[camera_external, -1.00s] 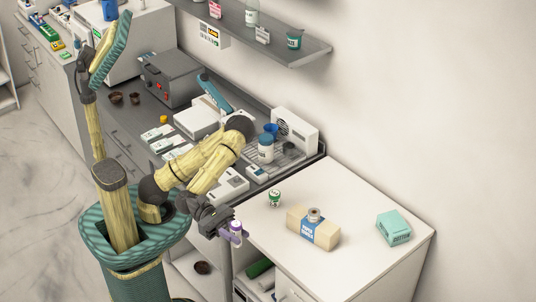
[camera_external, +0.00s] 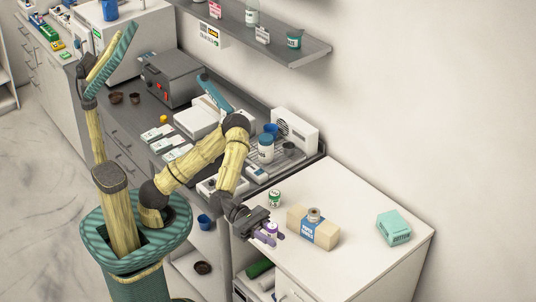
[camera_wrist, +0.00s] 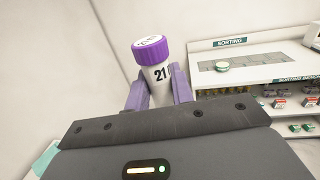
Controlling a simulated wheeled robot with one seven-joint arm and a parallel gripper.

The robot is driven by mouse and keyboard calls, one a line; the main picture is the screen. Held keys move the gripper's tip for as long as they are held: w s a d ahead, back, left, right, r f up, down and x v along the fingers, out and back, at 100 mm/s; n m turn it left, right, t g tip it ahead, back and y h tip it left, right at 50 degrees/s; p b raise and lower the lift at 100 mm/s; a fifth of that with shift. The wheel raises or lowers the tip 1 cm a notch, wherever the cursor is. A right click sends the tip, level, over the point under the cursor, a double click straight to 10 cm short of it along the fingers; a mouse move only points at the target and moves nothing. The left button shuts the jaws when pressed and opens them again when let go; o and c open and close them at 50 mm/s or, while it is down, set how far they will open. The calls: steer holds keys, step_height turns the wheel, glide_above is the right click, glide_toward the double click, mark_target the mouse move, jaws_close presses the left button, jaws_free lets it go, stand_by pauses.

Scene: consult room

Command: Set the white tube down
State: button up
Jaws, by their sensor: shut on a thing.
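The white tube (camera_wrist: 157,75) has a purple cap and the number 21 on its side. In the wrist view it stands between the purple fingers of my gripper (camera_wrist: 158,92), which is shut on it. In the external view my gripper (camera_external: 268,237) holds the tube (camera_external: 271,229) over the left front part of the white counter (camera_external: 345,262). The tube looks roughly upright. I cannot tell whether its base touches the counter; the fingers hide its lower part.
A small green-labelled jar (camera_external: 274,198) stands just behind my gripper. A teal box (camera_external: 393,229) is farther right. The counter's front is clear.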

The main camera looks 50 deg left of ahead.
steer(key=w+d+f+g+b, duration=0.1)
steer(key=w+d+b, duration=0.15)
steer(key=w, duration=0.45)
steer(key=w+d+f+b, duration=0.15)
steer(key=w+d, duration=0.25)
steer(key=w, duration=0.4)
steer(key=w+a+r+m+g+b, duration=0.1)
steer(key=w+a+b, duration=0.15)
steer(key=w, duration=1.25)
steer(key=w+a+r+m+g+b, duration=0.1)
steer(key=w+a+r+g+b, duration=0.15)
steer(key=w+a, duration=0.85)
steer(key=w+a+r+m+g+b, duration=0.1)
steer(key=w+a+b, duration=0.15)
steer(key=a, duration=0.45)
steer(key=w+a+r+m+g+b, duration=0.1)
steer(key=w+a, duration=0.2)
steer(key=a, duration=0.5)
step_height(320, 180, down, 27)
steer(key=shift+s+a, duration=0.2)
steer(key=shift+s, duration=0.05)
